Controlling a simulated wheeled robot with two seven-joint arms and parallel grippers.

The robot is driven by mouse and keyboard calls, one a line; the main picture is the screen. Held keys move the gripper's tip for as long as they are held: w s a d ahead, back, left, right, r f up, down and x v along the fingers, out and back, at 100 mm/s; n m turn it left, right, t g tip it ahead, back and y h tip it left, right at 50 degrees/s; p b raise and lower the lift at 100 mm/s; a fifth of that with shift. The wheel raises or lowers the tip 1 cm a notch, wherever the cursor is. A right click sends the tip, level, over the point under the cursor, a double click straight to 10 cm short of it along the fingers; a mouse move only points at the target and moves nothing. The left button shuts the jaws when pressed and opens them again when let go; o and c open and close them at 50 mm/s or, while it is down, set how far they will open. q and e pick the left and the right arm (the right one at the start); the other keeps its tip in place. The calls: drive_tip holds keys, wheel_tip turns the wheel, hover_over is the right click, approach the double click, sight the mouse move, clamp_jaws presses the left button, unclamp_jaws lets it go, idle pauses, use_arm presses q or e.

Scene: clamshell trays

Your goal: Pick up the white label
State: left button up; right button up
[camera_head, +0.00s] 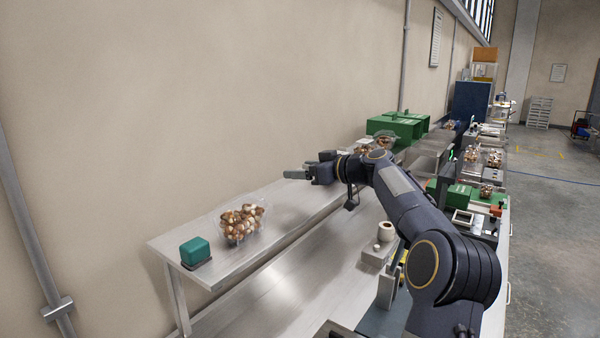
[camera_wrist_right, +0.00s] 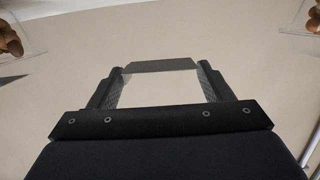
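My right gripper (camera_head: 300,174) is held above the steel bench, towards the wall. In the right wrist view its two dark fingers (camera_wrist_right: 160,75) stand apart with a pale flat piece (camera_wrist_right: 160,66) spanning between their tips. This piece looks like the white label, greyish in this light; no print shows on it. In the head view a small pale grey shape sticks out at the fingertips. My left gripper is out of view.
A clear clamshell of mushrooms (camera_head: 240,224) and a teal block (camera_head: 195,252) on a dark base are at the bench's near end. Green crates (camera_head: 397,128) stand further back. Bare bench lies below the gripper.

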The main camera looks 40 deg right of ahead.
drive_tip(key=c, duration=0.6)
drive_tip(key=shift+r, duration=0.5)
drive_tip(key=r, duration=0.2)
drive_tip(key=shift+s+d+r, duration=0.15)
drive_tip(key=shift+d+r, duration=0.05)
drive_tip(key=shift+r, duration=0.15)
drive_tip(key=s+d+r+p, duration=0.2)
drive_tip(key=s+d+r, duration=0.5)
drive_tip(key=s+r, duration=0.2)
drive_tip(key=shift+v, duration=1.2)
drive_tip(key=shift+f, duration=0.1)
